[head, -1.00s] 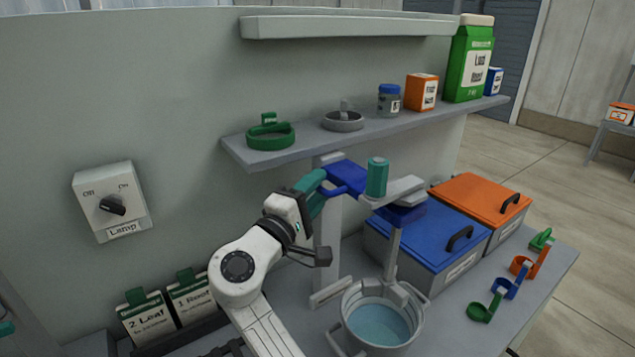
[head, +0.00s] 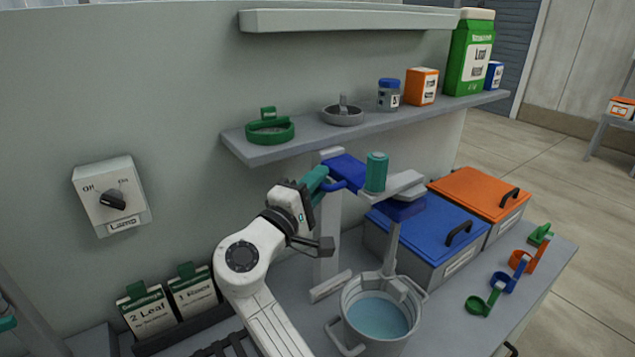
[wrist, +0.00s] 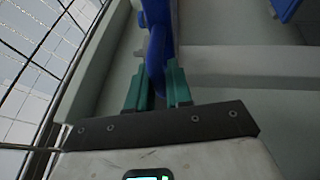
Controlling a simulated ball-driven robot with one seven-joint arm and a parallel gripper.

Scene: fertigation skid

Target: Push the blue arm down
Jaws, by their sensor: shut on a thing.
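The blue arm (head: 347,171) sticks out from the top of a grey post (head: 328,225) below the shelf, with a teal cylinder (head: 376,172) beside it. My gripper (head: 318,180) is at the arm's left end. In the wrist view, the two teal fingers of my gripper (wrist: 158,82) stand on either side of a blue bar (wrist: 157,50) and are shut on it. The far side of the grip is hidden. A grey shaft (head: 391,248) hangs below the arm's assembly into a bucket (head: 347,322) of bluish liquid.
A grey shelf (head: 260,153) with rings and cartons runs above my gripper. Boxes with a blue lid (head: 430,235) and an orange lid (head: 480,194) stand to the right. Coloured scoops lie at the table's right edge. A lamp switch (head: 113,200) is on the wall.

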